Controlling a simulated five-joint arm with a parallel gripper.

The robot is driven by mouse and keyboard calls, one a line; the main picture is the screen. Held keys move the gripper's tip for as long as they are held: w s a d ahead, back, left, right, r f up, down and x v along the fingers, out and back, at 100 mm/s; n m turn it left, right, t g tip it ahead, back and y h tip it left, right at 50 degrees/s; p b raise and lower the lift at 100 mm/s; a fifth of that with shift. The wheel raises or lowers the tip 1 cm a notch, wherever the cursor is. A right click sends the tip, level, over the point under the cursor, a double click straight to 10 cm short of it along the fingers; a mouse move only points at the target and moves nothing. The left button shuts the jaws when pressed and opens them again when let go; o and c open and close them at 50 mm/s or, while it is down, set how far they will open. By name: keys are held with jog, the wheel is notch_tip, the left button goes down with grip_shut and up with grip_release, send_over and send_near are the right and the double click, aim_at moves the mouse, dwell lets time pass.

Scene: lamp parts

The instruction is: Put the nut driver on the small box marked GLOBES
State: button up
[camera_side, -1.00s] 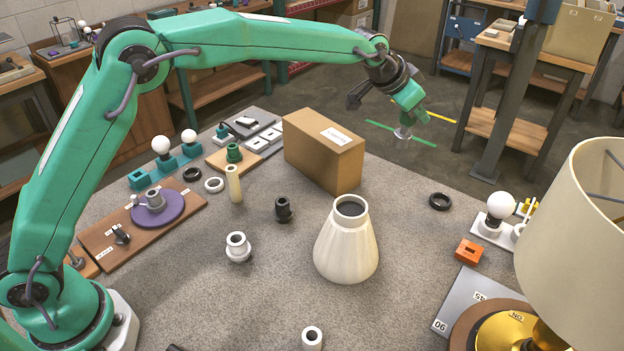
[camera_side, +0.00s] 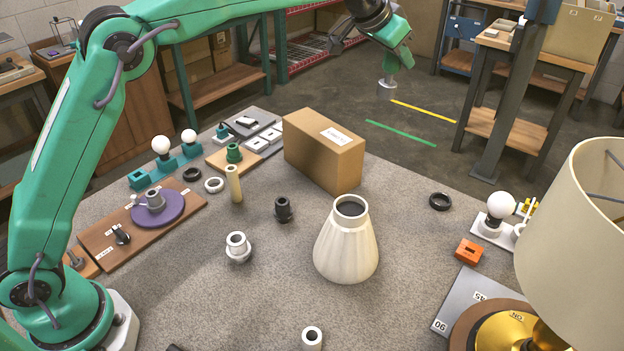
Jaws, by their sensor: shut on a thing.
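My gripper (camera_side: 395,62) is high at the top, above and behind the box in the picture. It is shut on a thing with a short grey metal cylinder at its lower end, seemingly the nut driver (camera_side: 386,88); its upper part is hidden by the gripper. The held thing hangs with its metal end down, apart from any surface. A brown cardboard box (camera_side: 308,160) stands at the back of the grey table with a white label on top. The label's writing is too small to read, so I cannot tell if it says GLOBES.
A cream ribbed shade (camera_side: 346,255) stands in front of the box. A black ring (camera_side: 440,201) lies to its right. A large lamp (camera_side: 575,225) fills the right edge. Small sockets and a cream tube (camera_side: 234,185) stand left of the box. The box's top is clear apart from the label.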

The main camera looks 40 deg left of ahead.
jog(key=a+n+y, duration=0.2)
jog(key=a+n, duration=0.2)
jog(key=a, duration=1.2)
jog(key=shift+s+a+f, duration=0.1)
jog(key=shift+f, duration=2.05)
jog(key=shift+s+a+f, duration=0.1)
jog(key=shift+s+f, duration=0.05)
jog(key=shift+f, duration=2.05)
jog(key=shift+s+a+f, duration=0.1)
jog(key=shift+f, duration=2.05)
jog(key=shift+f, duration=0.15)
jog(key=o, duration=1)
jog(key=shift+v, duration=6.1)
